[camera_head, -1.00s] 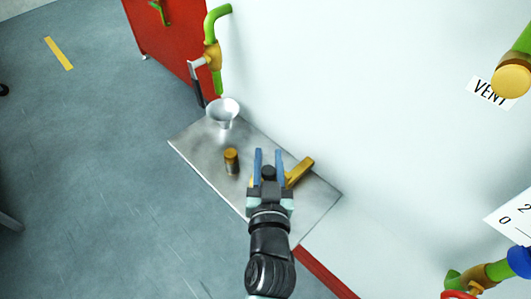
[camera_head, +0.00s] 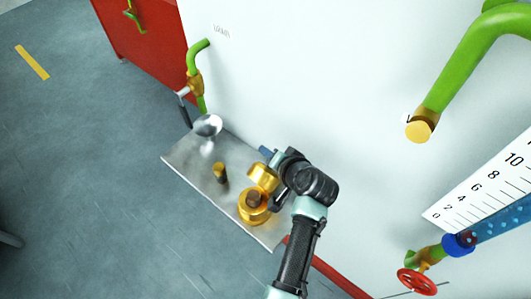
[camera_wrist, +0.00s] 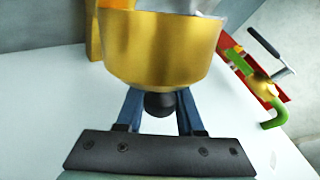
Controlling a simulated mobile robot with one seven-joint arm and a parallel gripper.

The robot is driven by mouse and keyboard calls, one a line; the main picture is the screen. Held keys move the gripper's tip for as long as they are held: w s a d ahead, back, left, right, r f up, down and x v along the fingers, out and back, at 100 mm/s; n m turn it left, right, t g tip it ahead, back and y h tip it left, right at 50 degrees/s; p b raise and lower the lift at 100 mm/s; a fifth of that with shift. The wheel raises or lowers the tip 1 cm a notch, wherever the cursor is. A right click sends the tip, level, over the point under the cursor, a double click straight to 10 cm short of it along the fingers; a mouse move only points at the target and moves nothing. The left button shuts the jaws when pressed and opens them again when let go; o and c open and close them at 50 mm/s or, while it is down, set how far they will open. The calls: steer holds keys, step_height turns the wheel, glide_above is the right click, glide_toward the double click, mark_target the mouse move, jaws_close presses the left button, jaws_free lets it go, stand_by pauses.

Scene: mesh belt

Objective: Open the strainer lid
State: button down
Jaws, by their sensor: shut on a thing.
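The strainer (camera_head: 255,212) is a gold cup-like body at the right end of the metal shelf, with a brown inner part showing at its top. Its gold lid (camera_head: 263,176) stands tilted up above the body's far side. In the wrist view the lid (camera_wrist: 165,50) fills the upper middle, with a dark round knob (camera_wrist: 160,105) below it. My gripper (camera_head: 267,152) is behind the lid in the head view, and only a bit of blue finger shows. In the wrist view the blue fingers of my gripper (camera_wrist: 160,98) are shut on the knob, one on each side.
The metal shelf (camera_head: 187,160) also holds a small brass cylinder (camera_head: 220,173) and a shiny funnel (camera_head: 208,125). A green pipe with a tap (camera_head: 195,82) is above the funnel. The white wall (camera_head: 300,80) rises close behind. A red handwheel (camera_head: 416,282) is at lower right.

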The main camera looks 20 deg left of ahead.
steer(key=w+f+g+b, duration=0.1)
steer(key=w+d+f+m+g+b, duration=0.1)
steer(key=shift+w+f+m+g+y, duration=0.1)
steer(key=shift+w+m+g+y, duration=0.05)
steer(key=shift+m+g+y, duration=0.15)
steer(key=shift+w+f, duration=0.1)
steer(key=shift+f, duration=0.2)
stand_by(0.5)
steer(key=c, duration=0.6)
jaws_free()
steer(key=shift+o, duration=0.2)
steer(key=shift+r, duration=0.2)
